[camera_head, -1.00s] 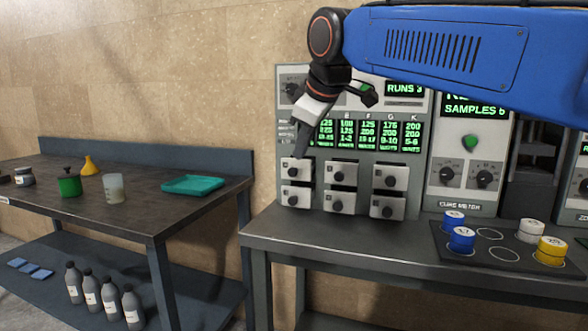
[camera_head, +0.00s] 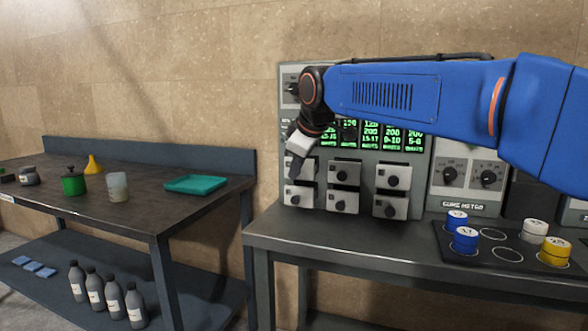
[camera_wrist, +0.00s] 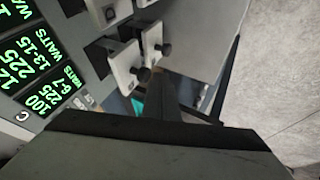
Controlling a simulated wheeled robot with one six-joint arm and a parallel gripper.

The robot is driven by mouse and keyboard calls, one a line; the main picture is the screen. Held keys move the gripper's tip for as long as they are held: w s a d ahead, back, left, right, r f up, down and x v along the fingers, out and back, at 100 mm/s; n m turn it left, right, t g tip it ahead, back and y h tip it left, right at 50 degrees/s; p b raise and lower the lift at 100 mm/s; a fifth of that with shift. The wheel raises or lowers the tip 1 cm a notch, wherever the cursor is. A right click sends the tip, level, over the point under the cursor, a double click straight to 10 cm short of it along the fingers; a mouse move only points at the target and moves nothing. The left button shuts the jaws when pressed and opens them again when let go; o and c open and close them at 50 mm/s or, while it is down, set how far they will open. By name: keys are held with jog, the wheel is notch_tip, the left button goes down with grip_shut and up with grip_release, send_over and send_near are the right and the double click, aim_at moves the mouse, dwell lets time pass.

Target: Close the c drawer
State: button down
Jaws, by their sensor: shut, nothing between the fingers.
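A grey-green control cabinet (camera_head: 399,157) holds two rows of pale metal drawers with black knobs. My gripper (camera_head: 294,173) is shut and empty, its tip in front of the upper left drawer (camera_head: 307,166), which it partly covers. The lower left drawer (camera_head: 299,195) is just below.
The cabinet stands on a dark bench (camera_head: 350,245) with a mat of blue, white and yellow pots (camera_head: 555,250) at right. A separate table (camera_head: 130,208) at left bears a teal tray (camera_head: 196,184), a green pot and a yellow funnel. The air left of the cabinet is free.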

jog(key=shift+w+d, duration=0.1)
jog(key=shift+w, duration=0.4)
jog(key=w, duration=0.2)
jog(key=w+d, duration=0.1)
jog(key=w, duration=0.3)
jog(key=shift+w+d+r, duration=0.1)
jog(key=shift+w+d, duration=0.1)
jog(key=shift+d, duration=0.1)
